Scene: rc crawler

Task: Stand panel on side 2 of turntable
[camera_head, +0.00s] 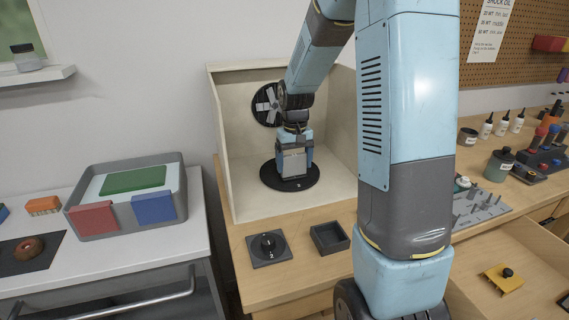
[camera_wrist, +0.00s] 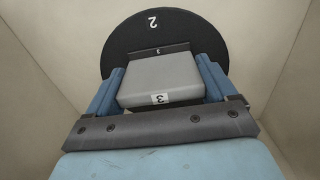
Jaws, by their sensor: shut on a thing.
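The turntable (camera_head: 272,180) is a round black disc on the floor of a pale open-fronted booth. A white "2" shows on the disc (camera_wrist: 125,38) in the wrist view, near its far edge. My gripper (camera_head: 294,158) points down over the turntable and is shut on a grey panel (camera_head: 292,163). In the wrist view the panel (camera_wrist: 160,84) sits between my two blue fingers (camera_wrist: 160,92). It carries a white "3" label, and a dark strip with a small mark lies along its far edge. I cannot tell whether the panel touches the disc.
The booth walls (camera_head: 237,140) stand close behind and beside my gripper. A dark round fan-like part (camera_head: 267,105) is at the back wall. A knob on a square plate (camera_head: 267,248) and a small dark tray (camera_head: 330,237) sit in front. A grey bin (camera_head: 90,222) with coloured panels stands left.

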